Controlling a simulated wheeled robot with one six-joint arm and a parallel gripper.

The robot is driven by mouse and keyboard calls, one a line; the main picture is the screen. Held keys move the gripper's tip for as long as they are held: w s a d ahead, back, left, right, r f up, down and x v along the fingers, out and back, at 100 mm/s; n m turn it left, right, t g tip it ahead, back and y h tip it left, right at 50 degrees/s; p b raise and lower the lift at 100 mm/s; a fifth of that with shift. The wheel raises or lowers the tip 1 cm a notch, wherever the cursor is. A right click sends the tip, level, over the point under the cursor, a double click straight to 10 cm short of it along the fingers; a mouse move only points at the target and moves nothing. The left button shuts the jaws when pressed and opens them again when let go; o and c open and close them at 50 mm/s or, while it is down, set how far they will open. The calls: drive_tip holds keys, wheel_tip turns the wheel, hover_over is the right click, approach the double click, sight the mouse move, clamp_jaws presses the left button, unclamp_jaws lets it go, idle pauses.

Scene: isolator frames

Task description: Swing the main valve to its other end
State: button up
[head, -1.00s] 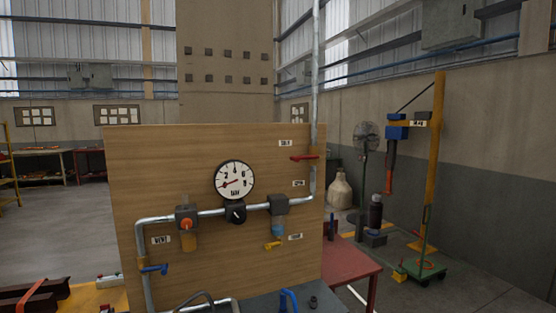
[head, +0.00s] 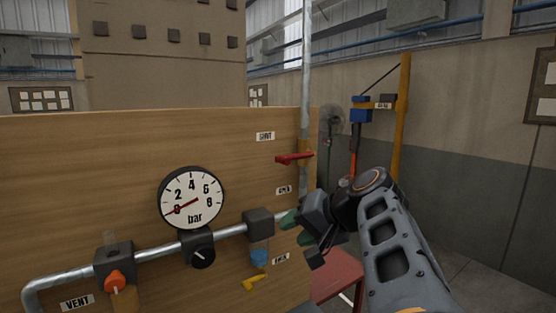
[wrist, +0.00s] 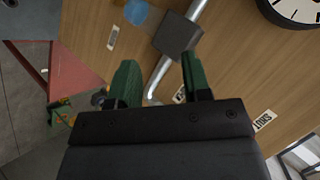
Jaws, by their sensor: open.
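The main valve's red lever (head: 295,158) sits on the vertical pipe at the right of the wooden panel and points left, nearly level. The SHUT label (head: 265,136) is above it and the OPEN label (head: 283,190) below it. My gripper (head: 291,229) is in front of the panel's right edge, below the lever and apart from it. Its green fingers are spread and empty, also in the wrist view (wrist: 160,82). That view shows the SHUT label (wrist: 262,121) and pipe elbow (wrist: 152,93), but I cannot make out the lever there.
A gauge (head: 192,198) reads near 0 bar. An orange knob (head: 115,281) is at left. A red table (head: 338,277) stands behind.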

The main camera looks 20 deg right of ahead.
sight(280, 156)
drive_tip(key=s+d+r+t+y, duration=0.15)
drive_tip(key=d+r+t, duration=0.35)
drive_tip(key=r, duration=1)
drive_tip(key=x, duration=0.3)
drive_tip(key=p+x, duration=0.1)
drive_tip(key=x, duration=0.2)
drive_tip(key=p+x, duration=0.1)
drive_tip(key=x, duration=0.3)
drive_tip(key=shift+d+f, duration=0.2)
drive_tip(key=shift+f, duration=0.2)
drive_tip(key=shift+p+x, duration=0.45)
drive_tip(key=shift+x, duration=0.6)
drive_tip(key=shift+f, duration=0.1)
clamp_jaws()
